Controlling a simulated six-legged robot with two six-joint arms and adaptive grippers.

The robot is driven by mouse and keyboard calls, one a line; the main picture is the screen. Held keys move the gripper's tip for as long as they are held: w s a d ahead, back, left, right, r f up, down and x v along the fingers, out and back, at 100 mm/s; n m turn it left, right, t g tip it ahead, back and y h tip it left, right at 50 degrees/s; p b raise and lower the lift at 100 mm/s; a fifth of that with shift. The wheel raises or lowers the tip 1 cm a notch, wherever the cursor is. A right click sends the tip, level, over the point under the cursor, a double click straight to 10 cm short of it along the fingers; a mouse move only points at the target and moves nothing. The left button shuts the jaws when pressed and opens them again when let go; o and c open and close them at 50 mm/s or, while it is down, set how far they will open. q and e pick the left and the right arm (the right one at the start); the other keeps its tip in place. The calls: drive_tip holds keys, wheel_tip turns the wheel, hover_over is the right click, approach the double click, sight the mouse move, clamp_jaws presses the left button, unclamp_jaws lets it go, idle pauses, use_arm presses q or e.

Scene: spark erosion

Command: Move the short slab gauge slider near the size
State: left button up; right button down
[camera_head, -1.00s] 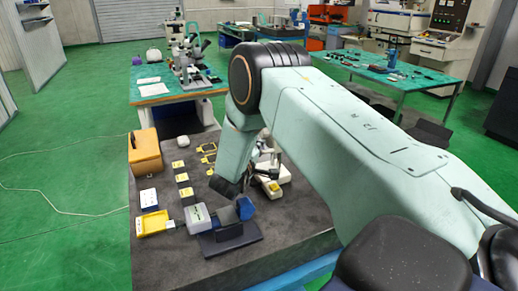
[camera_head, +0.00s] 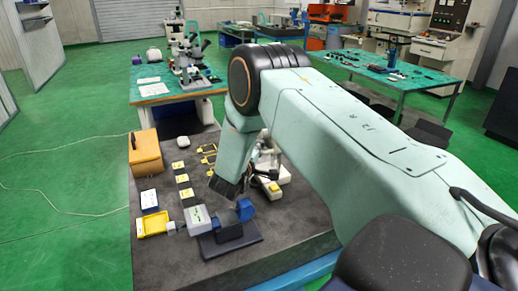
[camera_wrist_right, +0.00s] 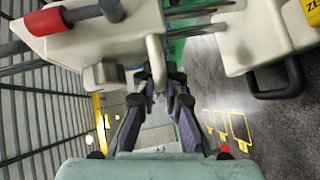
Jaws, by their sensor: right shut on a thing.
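The white gauge (camera_head: 272,185) with a yellow label stands on the dark bench, partly behind my right arm. In the right wrist view its white body (camera_wrist_right: 262,35) fills the top, with a red-tipped rod at the left. My right gripper (camera_head: 225,190) points down near it, its fingertips hard to see in the head view. In the wrist view the fingers of my right gripper (camera_wrist_right: 158,82) close around a pale upright part (camera_wrist_right: 156,55), seemingly the gauge slider; the contact is partly hidden. My left gripper is not in view.
A grey box with a blue end (camera_head: 245,210) sits on a dark stand (camera_head: 232,243) in front of the gripper. A yellow tray (camera_head: 153,236), small labelled blocks (camera_head: 184,178) and an orange box (camera_head: 146,150) lie to the left.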

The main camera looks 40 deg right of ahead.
drive_tip(key=c, duration=1.7)
unclamp_jaws()
drive_tip(key=v, duration=1.1)
drive_tip(key=shift+s+a, duration=0.2)
drive_tip(key=shift+a, duration=0.15)
drive_tip(key=shift+r, duration=0.1)
